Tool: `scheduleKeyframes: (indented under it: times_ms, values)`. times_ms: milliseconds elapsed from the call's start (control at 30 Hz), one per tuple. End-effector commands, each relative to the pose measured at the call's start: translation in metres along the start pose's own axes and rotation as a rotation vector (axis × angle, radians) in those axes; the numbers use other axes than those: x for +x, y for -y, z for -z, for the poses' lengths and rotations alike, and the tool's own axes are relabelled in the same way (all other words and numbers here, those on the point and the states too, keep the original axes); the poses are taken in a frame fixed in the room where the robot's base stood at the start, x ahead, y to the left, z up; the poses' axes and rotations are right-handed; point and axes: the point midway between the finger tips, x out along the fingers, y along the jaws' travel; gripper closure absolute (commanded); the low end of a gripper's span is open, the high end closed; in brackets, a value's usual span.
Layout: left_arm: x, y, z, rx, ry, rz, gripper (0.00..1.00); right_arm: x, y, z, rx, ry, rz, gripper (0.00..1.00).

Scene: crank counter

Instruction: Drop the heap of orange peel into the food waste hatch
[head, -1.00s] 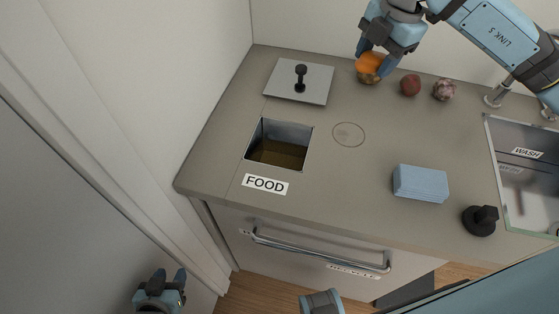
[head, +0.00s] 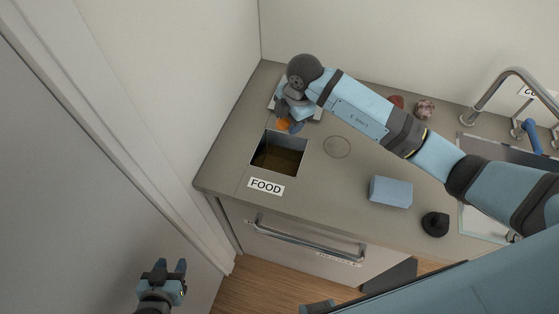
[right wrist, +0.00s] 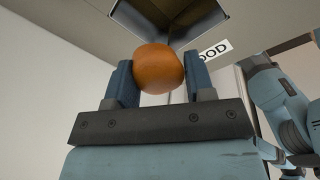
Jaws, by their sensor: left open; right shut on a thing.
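The orange peel heap (head: 283,125) shows as a rounded orange lump. My right gripper (head: 289,123) is shut on it, just behind the far edge of the food waste hatch. In the right wrist view the orange lump (right wrist: 158,69) sits between both fingers, with the hatch opening (right wrist: 185,14) beyond it. The hatch (head: 265,158) is an open square hole with a brownish inside, behind a FOOD label (head: 265,186). My left gripper (head: 170,268) is open and empty, low at the left in front of the counter.
The grey lid plate (head: 318,113) lies behind the hatch, mostly hidden by my right arm. A blue block (head: 391,191), a black knob (head: 435,224), a reddish lump (head: 397,101) and a mottled lump (head: 424,109) stand on the counter. A sink with a faucet (head: 513,76) is at right.

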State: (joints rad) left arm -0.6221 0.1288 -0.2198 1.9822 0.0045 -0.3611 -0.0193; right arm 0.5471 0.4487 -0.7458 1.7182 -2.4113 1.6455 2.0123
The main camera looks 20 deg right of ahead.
Motion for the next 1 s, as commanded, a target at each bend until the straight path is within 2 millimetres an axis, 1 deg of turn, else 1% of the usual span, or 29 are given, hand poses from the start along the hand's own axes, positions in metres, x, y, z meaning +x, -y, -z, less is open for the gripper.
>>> scheduleKeyframes:
  times_ms: [67,267,600,733,967,1000]
  values:
    - [-0.001,0.001,0.001,0.003,0.001,0.0,0.57,0.003,0.0,0.003,0.0,0.002,0.001,0.82]
    - [0.005,0.001,-0.009,0.004,0.002,-0.001,0.57,0.019,0.002,0.001,0.0,0.002,0.001,0.82]
    - [0.023,-0.006,-0.03,0.003,0.003,-0.02,0.57,0.057,0.008,-0.003,0.0,0.001,0.0,0.82]
    - [0.025,-0.008,-0.032,0.003,0.001,-0.023,0.57,0.063,0.008,-0.003,0.0,0.002,0.0,0.82]
    - [0.024,-0.006,-0.029,0.004,-0.003,-0.021,0.57,0.062,0.008,-0.003,0.0,0.002,0.0,0.82]
    - [0.024,-0.006,-0.029,0.004,-0.004,-0.02,0.57,0.062,0.008,-0.003,0.0,0.002,0.0,0.49]
